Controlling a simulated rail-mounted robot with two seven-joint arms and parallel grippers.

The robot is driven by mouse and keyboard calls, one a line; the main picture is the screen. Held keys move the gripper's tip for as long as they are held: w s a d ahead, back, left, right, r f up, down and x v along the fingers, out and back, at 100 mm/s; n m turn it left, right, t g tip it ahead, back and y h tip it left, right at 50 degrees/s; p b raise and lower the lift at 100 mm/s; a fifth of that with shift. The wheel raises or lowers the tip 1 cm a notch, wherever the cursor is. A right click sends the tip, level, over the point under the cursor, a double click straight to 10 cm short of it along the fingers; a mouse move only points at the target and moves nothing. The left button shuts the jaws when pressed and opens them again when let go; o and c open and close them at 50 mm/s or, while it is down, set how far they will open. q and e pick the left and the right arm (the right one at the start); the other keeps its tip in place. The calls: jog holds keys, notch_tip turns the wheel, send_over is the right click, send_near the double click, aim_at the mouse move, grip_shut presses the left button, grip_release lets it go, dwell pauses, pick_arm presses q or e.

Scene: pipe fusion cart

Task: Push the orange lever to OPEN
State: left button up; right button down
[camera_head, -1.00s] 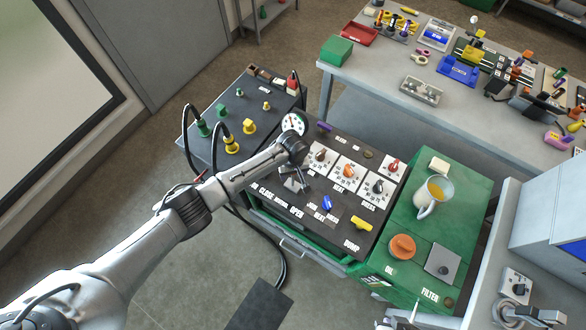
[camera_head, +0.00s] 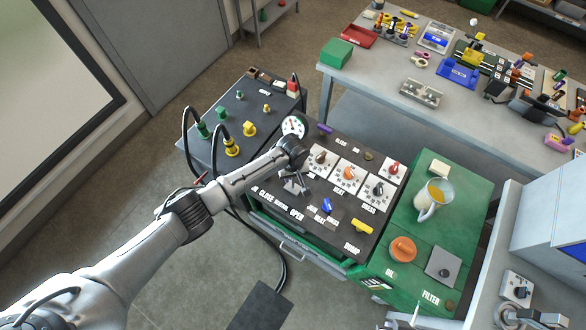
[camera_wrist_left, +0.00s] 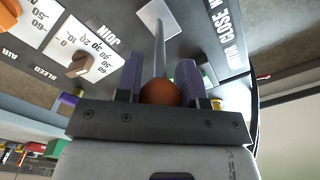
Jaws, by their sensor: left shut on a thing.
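My left gripper (camera_head: 296,186) is over the black control panel (camera_head: 308,226), behind the CLOSE and OPEN lettering and nearer the OPEN side. In the left wrist view, its two purple-grey fingers (camera_wrist_left: 160,82) stand on either side of the round orange knob (camera_wrist_left: 160,93) of the lever and are shut on it. The lever's metal shaft (camera_wrist_left: 160,45) runs away from the knob toward a pale plate on the panel. In the head view, the wrist hides most of the lever. My right gripper is not seen.
Dials on white plates (camera_head: 348,173) sit just right of the gripper, with a round gauge (camera_head: 294,126) behind the wrist. A jug (camera_head: 432,198) stands on the green unit at right.

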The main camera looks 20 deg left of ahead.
pick_arm(q)
jog(key=shift+s+d+f, duration=0.2)
jog(key=shift+d, duration=0.55)
jog(key=shift+s+d+f, duration=0.15)
jog(key=shift+d+f, duration=0.05)
jog(key=shift+d, duration=0.6)
jog(key=shift+s+d+f, duration=0.1)
jog(key=shift+d+f, duration=0.05)
jog(key=shift+d, duration=0.8)
jog(key=shift+o, duration=0.2)
jog(key=shift+r, duration=0.1)
dwell(0.8)
jog(key=shift+p, duration=0.3)
